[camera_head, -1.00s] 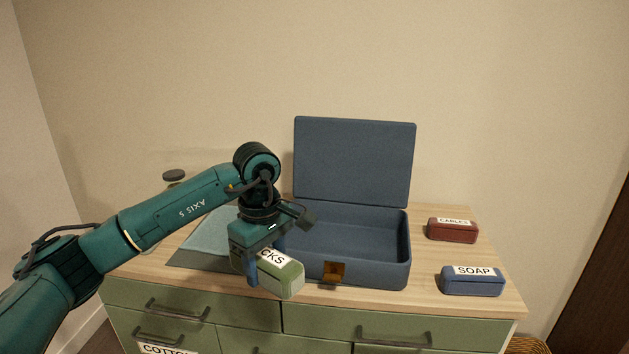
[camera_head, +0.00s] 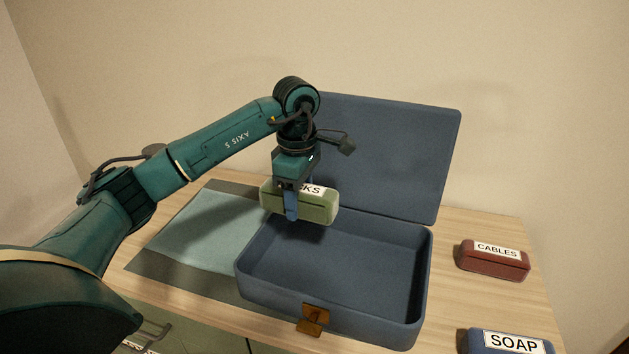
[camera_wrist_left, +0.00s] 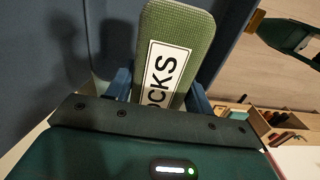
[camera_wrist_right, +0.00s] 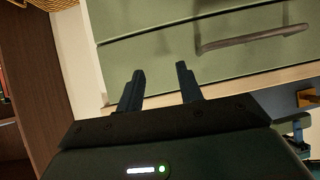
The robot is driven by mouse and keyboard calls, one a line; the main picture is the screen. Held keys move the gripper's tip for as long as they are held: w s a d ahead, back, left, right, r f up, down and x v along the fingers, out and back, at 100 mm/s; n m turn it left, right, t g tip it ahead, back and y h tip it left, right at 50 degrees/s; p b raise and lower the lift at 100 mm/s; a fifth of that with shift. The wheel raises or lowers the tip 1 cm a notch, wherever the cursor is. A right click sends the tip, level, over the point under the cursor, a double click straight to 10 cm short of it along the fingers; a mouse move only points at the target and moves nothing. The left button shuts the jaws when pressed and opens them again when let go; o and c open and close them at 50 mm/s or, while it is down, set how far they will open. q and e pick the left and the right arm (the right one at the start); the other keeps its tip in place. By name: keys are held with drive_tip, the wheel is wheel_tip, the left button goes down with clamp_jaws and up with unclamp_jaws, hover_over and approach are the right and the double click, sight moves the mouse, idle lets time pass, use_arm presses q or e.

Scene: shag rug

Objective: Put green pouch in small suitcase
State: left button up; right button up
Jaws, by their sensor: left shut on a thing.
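The green pouch (camera_head: 318,207) with a partly covered white label is held in my left gripper (camera_head: 290,212). The left wrist view also shows the pouch (camera_wrist_left: 178,50) between the fingers. The gripper holds it raised above the back left part of the small suitcase (camera_head: 420,285). The suitcase is blue-grey and stands open on the dresser top, lid (camera_head: 395,160) up at the back. What I see of its inside is empty. My right gripper (camera_wrist_right: 158,80) is open and empty in the right wrist view, in front of green drawers.
A red pouch labelled CABLES (camera_head: 494,260) and a blue pouch labelled SOAP (camera_head: 505,342) lie right of the suitcase. A light blue cloth on a darker mat (camera_head: 195,230) lies left. A brass clasp (camera_head: 314,318) hangs at the suitcase front.

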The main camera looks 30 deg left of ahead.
use_arm(q)
drive_tip(key=shift+w, duration=0.1)
drive_tip(key=shift+s+f+b, duration=0.2)
drive_tip(key=shift+f+b, duration=0.1)
drive_tip(key=shift+f, duration=0.2)
drive_tip(key=shift+f+b, duration=0.3)
drive_tip(key=shift+b, duration=0.05)
wheel_tip(320, 180, down, 3)
drive_tip(key=shift+r+b, duration=0.1)
drive_tip(key=shift+b, duration=0.9)
drive_tip(key=shift+f+b, duration=1.5)
drive_tip(key=shift+f, duration=0.85)
use_arm(e)
drive_tip(key=shift+a+f+y, duration=0.25)
drive_tip(key=shift+a+f, duration=0.2)
drive_tip(key=shift+f, duration=0.2)
drive_tip(key=shift+a+f+y, duration=0.25)
drive_tip(key=shift+a+f, duration=0.15)
drive_tip(key=shift+f, duration=0.2)
